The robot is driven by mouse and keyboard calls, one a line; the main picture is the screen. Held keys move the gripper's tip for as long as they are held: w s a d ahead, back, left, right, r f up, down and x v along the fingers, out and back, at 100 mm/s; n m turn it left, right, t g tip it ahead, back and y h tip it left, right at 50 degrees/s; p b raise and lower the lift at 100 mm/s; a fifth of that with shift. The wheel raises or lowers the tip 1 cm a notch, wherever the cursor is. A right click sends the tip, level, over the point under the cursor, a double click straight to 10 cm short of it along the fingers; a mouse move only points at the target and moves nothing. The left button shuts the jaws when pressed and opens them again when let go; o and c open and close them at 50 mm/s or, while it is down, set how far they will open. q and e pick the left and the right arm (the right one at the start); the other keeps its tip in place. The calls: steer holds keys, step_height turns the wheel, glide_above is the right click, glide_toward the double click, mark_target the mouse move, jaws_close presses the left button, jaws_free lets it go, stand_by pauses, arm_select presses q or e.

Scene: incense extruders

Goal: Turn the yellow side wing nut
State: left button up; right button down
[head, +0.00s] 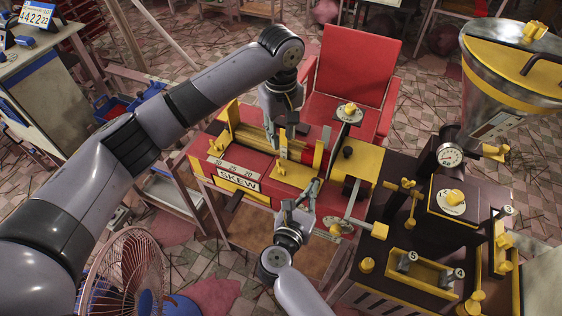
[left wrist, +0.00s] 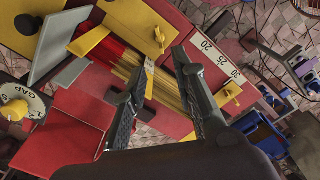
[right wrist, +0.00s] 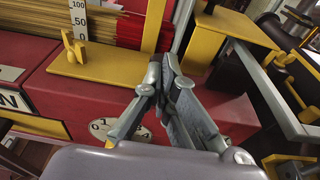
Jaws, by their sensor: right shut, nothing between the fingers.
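The yellow side wing nut (head: 336,230) appears to be the small yellow knob on a pale round dial, low on the near side of the red extruder (head: 255,180). My right gripper (head: 313,186) is shut and empty, just left of and above that dial. In the right wrist view a pale dial (right wrist: 103,128) shows on the red side behind my fingers, its centre mostly hidden. Another yellow wing nut (right wrist: 75,47) stands on the yellow top plate, left of the fingertips. My left gripper (left wrist: 165,58) is open and empty above the yellow sticks (left wrist: 165,90).
A yellow-knobbed GAP dial (left wrist: 17,112) is on the extruder's other part. A dark machine with yellow fittings (head: 440,215) and a hopper (head: 510,70) crowd the right. A red chair (head: 355,75) stands behind. A fan (head: 128,270) is at lower left.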

mark_target(281, 165)
arm_select(q)
step_height(281, 165, down, 12)
steer(key=shift+r, duration=0.1)
stand_by(0.4)
steer(key=shift+c, duration=0.5)
jaws_close()
